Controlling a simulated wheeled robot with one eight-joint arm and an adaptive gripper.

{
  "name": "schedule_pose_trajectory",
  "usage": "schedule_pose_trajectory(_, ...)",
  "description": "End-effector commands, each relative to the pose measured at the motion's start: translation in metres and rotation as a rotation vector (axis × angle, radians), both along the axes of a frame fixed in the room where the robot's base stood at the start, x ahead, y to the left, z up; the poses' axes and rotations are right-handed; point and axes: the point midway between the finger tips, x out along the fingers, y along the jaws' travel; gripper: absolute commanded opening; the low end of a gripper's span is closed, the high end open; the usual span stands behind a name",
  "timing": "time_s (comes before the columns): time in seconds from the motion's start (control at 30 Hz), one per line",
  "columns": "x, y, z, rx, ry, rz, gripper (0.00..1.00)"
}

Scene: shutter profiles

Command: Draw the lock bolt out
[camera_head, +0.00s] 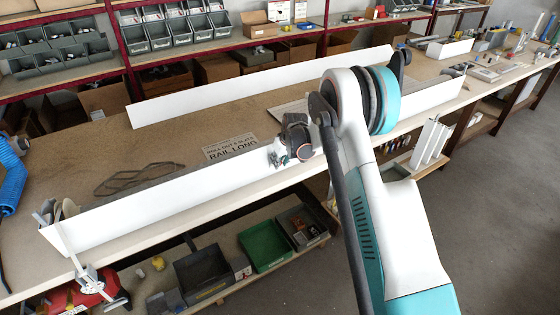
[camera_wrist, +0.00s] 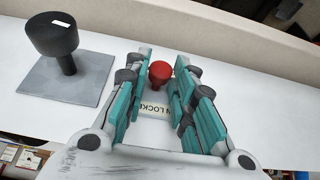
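The lock bolt shows as a red round knob (camera_wrist: 160,71) in the wrist view, just above a pale label plate (camera_wrist: 154,108) with partly hidden lettering, "N LOCKE". My gripper (camera_wrist: 158,64) is open, with one teal-padded finger on each side of the knob. Gaps show between the knob and the fingers, so it is not gripped. How deep the knob sits between the fingertips is hard to tell. In the head view my gripper (camera_head: 277,158) is at the near long white profile (camera_head: 165,205), and it hides the knob there.
A black knob (camera_wrist: 52,35) on a grey plate (camera_wrist: 66,78) stands left of the gripper in the wrist view. A second white profile (camera_head: 260,84) stands along the bench's back. A sign (camera_head: 230,148) and dark looped straps (camera_head: 137,180) lie between the profiles.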

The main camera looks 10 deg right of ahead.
Motion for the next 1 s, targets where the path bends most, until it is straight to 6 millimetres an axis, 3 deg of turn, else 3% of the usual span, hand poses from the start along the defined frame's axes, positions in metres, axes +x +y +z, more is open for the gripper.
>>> schedule_pose_trajectory(0.27, -0.002, -0.001, 0.000, 0.000, 0.000, 0.000, 0.00)
schedule_pose_trajectory(0.53, -0.024, -0.008, -0.001, 0.000, 0.000, 0.000, 0.00)
schedule_pose_trajectory(0.8, -0.026, -0.008, 0.000, 0.000, 0.004, 0.000, 0.00)
schedule_pose_trajectory(0.83, -0.026, -0.008, 0.000, 0.000, 0.004, 0.000, 0.25)
schedule_pose_trajectory(0.9, -0.026, -0.008, 0.000, 0.000, 0.004, 0.000, 0.40)
schedule_pose_trajectory(1.0, -0.026, -0.008, 0.000, -0.001, 0.003, 0.000, 0.40)
